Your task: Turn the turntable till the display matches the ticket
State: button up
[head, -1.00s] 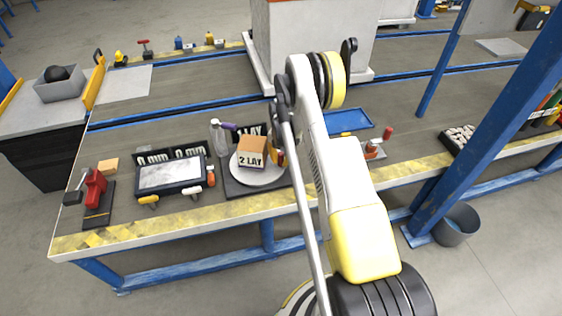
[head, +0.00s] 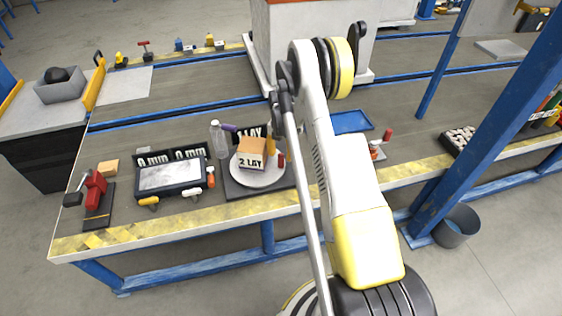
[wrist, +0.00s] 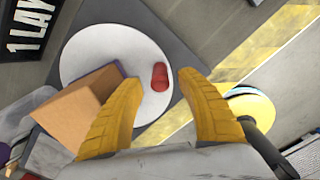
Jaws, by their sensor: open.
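The turntable is a white round disc (head: 243,181) on a dark square base, and it also shows in the wrist view (wrist: 82,58). A cardboard box (head: 253,147) stands on it, its front marked "2 LAY". A red knob (wrist: 159,77) stands near the disc's edge. My gripper (wrist: 160,84) is open, with its yellow fingers apart and the knob between and just beyond their tips in the wrist view. Contact with the knob cannot be told. A black sign (wrist: 27,22) beside the disc reads "1 LAY". In the head view my arm partly hides the gripper.
A clear bottle (head: 218,140) stands close to the disc's left. A framed panel (head: 171,176) with "0 mm" signs lies farther left. A red clamp (head: 95,187) is at the bench's left end. A blue tray (head: 350,122) lies right of my arm.

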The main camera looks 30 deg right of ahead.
notch_tip(320, 180, up, 7)
jog(key=shift+r, duration=0.1)
dwell(0.6)
jog(key=s+a+r+m+t, duration=0.1)
jog(key=s+a+r+m, duration=0.2)
jog(key=r, duration=0.4)
jog(key=s+a+r+m+t, duration=0.1)
jog(key=a+r+m, duration=0.35)
jog(key=r, duration=0.25)
jog(key=s+a+r+m+t, duration=0.1)
jog(key=s+a+r+m, duration=0.15)
jog(key=a+r, duration=0.4)
jog(key=s+a+r+m+t, duration=0.2)
jog(key=s+a+r+m, duration=0.1)
jog(key=s+a+m, duration=0.2)
jog(key=s+a+r+m+t, duration=0.2)
jog(key=s+a+m, duration=0.3)
jog(key=s+m, duration=0.4)
jog(key=s+r, duration=0.1)
jog(key=s, duration=0.4)
jog(key=shift+a+r+m, duration=0.15)
jog(key=shift+r+m, duration=0.25)
jog(key=shift+s, duration=0.1)
